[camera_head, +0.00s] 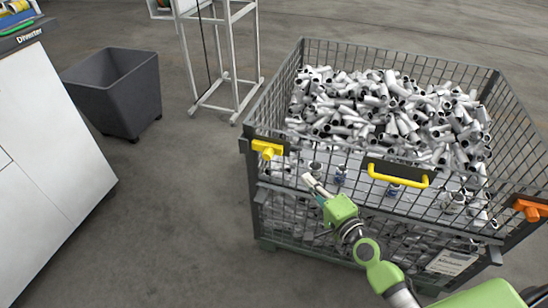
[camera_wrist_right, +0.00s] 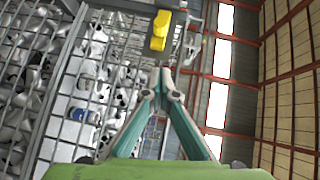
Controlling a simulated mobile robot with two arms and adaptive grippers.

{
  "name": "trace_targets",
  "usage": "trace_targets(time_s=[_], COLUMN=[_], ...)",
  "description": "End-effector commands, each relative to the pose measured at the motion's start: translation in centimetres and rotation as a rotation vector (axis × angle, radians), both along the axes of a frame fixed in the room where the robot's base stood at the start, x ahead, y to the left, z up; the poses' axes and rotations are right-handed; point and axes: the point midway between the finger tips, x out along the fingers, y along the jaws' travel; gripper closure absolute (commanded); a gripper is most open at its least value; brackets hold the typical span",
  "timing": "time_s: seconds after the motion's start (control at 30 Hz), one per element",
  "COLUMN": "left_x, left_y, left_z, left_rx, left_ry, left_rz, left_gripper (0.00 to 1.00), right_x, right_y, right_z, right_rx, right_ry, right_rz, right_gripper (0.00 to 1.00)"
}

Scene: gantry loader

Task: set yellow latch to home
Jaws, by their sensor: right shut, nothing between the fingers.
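The yellow latch (camera_head: 267,148) sits at the left end of the crate's front top rail. It also shows near the top of the right wrist view (camera_wrist_right: 160,30), ahead of the fingertips and apart from them. My right gripper (camera_head: 306,178) is in front of the crate's front mesh, to the right of and below the latch. In the right wrist view its fingers (camera_wrist_right: 164,76) meet at the tips, shut with nothing between them. My left gripper is not in view.
The wire mesh crate (camera_head: 262,198) is full of grey metal pipe pieces (camera_head: 380,105). A yellow handle (camera_head: 398,176) is mid-front and an orange latch (camera_head: 530,209) is at the right corner. A dark bin (camera_head: 120,95) and white frame (camera_head: 228,60) stand left. Floor left of the crate is clear.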

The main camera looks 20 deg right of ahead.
Motion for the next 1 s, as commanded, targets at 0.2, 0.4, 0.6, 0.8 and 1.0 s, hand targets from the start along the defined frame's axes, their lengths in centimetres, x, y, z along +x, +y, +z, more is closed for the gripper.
trace_targets(time_s=[0.2,0.4,0.6,0.8,1.0], left_x=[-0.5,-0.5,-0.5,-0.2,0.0], left_y=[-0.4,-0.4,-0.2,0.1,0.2], left_z=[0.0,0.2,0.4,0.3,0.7], left_rx=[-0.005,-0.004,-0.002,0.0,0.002], left_ry=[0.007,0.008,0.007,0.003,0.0], left_rz=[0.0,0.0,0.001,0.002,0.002], left_gripper=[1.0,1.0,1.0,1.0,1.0], right_x=[0.1,1.5,5.2,9.1,11.1], right_y=[0.0,0.3,1.0,1.7,3.8], right_z=[-0.1,-0.2,-0.5,-1.1,-1.5], right_rx=[-0.002,-0.002,-0.002,-0.003,-0.001], right_ry=[0.001,0.001,0.0,-0.001,0.003], right_rz=[0.0,0.0,0.0,0.0,0.001], right_gripper=[1.0,1.0,1.0,1.0,1.0])
